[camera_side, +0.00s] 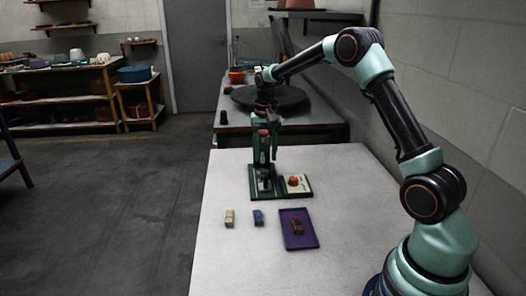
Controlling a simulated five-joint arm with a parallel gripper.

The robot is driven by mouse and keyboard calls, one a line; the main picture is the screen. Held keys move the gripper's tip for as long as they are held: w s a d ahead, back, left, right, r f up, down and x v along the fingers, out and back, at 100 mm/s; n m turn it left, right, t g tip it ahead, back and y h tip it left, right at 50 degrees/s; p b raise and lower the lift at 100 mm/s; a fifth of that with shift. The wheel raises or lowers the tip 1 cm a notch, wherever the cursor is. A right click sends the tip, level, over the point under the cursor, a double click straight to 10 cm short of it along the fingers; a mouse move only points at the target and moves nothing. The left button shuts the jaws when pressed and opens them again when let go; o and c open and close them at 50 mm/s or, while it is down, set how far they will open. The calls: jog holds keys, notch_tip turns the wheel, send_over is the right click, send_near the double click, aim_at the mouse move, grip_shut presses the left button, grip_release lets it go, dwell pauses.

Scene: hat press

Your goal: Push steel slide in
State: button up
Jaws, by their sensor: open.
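The hat press (258,152) is a dark green upright frame on a green base, standing on the far part of the white table. The steel slide (265,184) appears as a small grey piece low at the front of the press; how far it is in or out is too small to tell. A red part (263,132) shows at the top of the press. My gripper (264,122) points down just above the press top, with its fingers apart around or beside the red part; contact cannot be told.
An orange-red button (293,181) sits on a pale plate right of the press. In front lie a cream block (229,217), a blue block (258,217) and a purple tray (310,240) holding a dark red block (297,226). The table's near left is clear.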

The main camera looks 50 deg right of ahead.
jog(key=shift+r, duration=1.6)
